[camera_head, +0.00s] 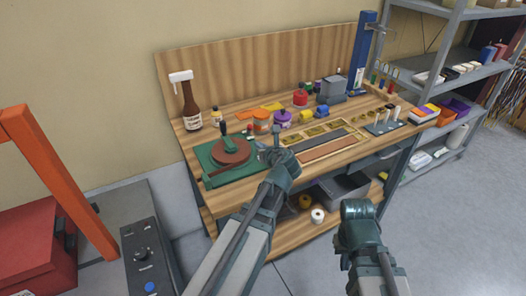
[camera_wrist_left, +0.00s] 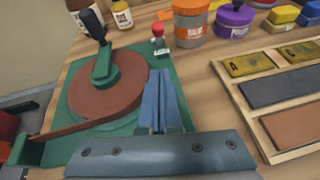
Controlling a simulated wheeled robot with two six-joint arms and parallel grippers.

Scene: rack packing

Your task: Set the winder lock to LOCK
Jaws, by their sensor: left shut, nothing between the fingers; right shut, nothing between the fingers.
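The winder is a green base with a brown disc (camera_head: 231,151) and a dark crank handle, at the left of the wooden bench. In the left wrist view the disc (camera_wrist_left: 108,88) and black handle (camera_wrist_left: 92,25) show large. A small red-topped knob (camera_wrist_left: 158,31) stands at the base's far right corner; I cannot read any LOCK marking, nor tell its setting. My left gripper (camera_head: 277,140) is shut and empty, over the winder's right side; its fingers (camera_wrist_left: 160,85) point toward the knob, apart from it. My right gripper (camera_head: 357,208) is shut and empty, in front of the bench.
An orange jar (camera_head: 261,121) and a purple jar (camera_head: 282,118) stand behind the left gripper. A wooden tray (camera_head: 330,148) with bars lies to the right. A red box (camera_head: 38,240) is at the far left.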

